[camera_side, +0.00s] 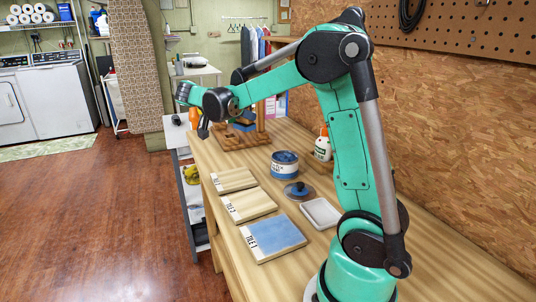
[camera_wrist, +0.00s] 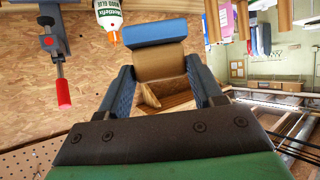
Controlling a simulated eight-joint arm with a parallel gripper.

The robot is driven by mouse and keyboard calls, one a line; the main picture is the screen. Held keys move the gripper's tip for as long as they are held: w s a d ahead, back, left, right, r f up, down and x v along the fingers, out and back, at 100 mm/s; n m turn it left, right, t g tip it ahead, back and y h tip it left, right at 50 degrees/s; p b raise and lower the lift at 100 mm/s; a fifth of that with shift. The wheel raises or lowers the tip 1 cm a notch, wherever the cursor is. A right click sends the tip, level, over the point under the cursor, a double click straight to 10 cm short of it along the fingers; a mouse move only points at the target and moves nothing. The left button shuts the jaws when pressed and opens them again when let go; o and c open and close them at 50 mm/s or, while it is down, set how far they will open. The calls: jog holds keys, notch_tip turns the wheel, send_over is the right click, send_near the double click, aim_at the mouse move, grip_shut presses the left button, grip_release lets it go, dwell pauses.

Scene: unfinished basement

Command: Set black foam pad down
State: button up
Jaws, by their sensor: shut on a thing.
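My gripper (camera_wrist: 162,90) shows in the wrist view as two blue fingers, one on each side of a tan block with a blue end (camera_wrist: 160,62). In the side view my gripper (camera_side: 202,130) is small and dark at the end of the outstretched arm, over the far left end of the workbench (camera_side: 330,185). What it holds cannot be made out there. Past the fingers, the wrist view shows wooden pieces, partly hidden.
Tile boards (camera_side: 249,205), one blue-faced (camera_side: 278,234), lie along the bench's left edge. A blue paint can (camera_side: 285,164), a lid (camera_side: 298,190), a white tray (camera_side: 320,213) and a glue bottle (camera_side: 323,147) stand nearby. A wooden rack (camera_side: 228,140) is near the gripper; a red-handled clamp (camera_wrist: 62,88) shows too.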

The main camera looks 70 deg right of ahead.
jog(key=s+d+m+g, duration=0.1)
jog(key=s+d+r+m+g+y, duration=0.1)
jog(key=m+g, duration=0.1)
jog(key=s+d+m+g+y, duration=0.1)
jog(key=d+g, duration=0.1)
jog(key=shift+r+m, duration=0.25)
jog(key=shift+m, duration=0.15)
notch_tip(320, 180, down, 20)
jog(key=shift+r, duration=0.25)
jog(key=o, duration=1.3)
jog(key=shift+f, duration=0.1)
jog(key=shift+o, duration=0.2)
